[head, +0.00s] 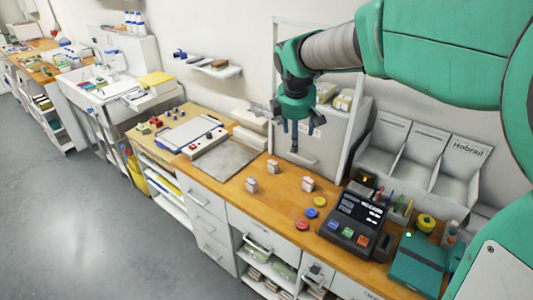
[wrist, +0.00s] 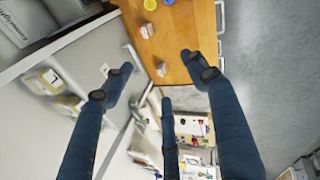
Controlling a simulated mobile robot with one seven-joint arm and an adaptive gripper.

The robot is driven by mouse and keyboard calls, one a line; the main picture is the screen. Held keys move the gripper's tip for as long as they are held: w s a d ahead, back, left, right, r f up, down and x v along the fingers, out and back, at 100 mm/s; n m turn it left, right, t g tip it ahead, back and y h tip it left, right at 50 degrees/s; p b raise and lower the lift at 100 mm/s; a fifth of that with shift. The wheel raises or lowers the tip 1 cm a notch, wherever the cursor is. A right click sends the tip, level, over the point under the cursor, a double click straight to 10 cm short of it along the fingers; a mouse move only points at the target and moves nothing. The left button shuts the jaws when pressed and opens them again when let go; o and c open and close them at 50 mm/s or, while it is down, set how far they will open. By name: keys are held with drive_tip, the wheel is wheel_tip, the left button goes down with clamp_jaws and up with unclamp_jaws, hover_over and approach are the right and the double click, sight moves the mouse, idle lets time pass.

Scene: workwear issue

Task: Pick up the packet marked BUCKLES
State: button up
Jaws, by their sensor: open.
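Three small pale packets stand apart on the wooden counter: a left one (head: 252,185), a back one (head: 273,166) and a right one (head: 308,183). Their print is too small to read, so I cannot tell which says BUCKLES. Pale packets with yellowish labels (head: 343,101) also sit on the grey cabinet's upper shelf, and show in the wrist view (wrist: 52,78); their words are unreadable too. My gripper (head: 294,138) hangs in front of the cabinet, above the counter, fingers pointing down. It is open and empty, with its fingers spread in the wrist view (wrist: 158,74).
A dark till-like device (head: 354,220) and red, blue and yellow discs (head: 311,213) stand right of the small packets. Grey bins (head: 420,158), one marked Hobrail, stand behind. A grey plate (head: 230,160) lies left. The grey cabinet (head: 308,158) is close behind my gripper.

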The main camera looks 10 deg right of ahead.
drive_tip(key=w+a+f+n, duration=0.25)
drive_tip(key=w+f, duration=0.25)
drive_tip(key=w, duration=0.3)
drive_tip(key=w+a+f+n, duration=0.1)
drive_tip(key=w+f+n, duration=0.3)
drive_tip(key=w+f, duration=0.3)
drive_tip(key=n+h, duration=0.2)
drive_tip(key=n, duration=0.4)
approach(272, 162)
drive_tip(key=r, duration=0.2)
drive_tip(key=shift+a+r+m+g, duration=0.25)
drive_tip(key=shift+r+g, duration=0.15)
drive_tip(key=shift+b+x, duration=0.65)
drive_tip(key=shift+x, duration=3.6)
drive_tip(key=shift+s+f, duration=0.1)
drive_tip(key=shift+f, duration=0.15)
drive_tip(key=shift+a+b+x, duration=0.15)
drive_tip(key=shift+b+x, duration=0.2)
drive_tip(key=shift+x, duration=0.9)
drive_tip(key=shift+a+b+x, duration=0.1)
drive_tip(key=shift+b+x, duration=0.2)
drive_tip(key=shift+x, duration=0.9)
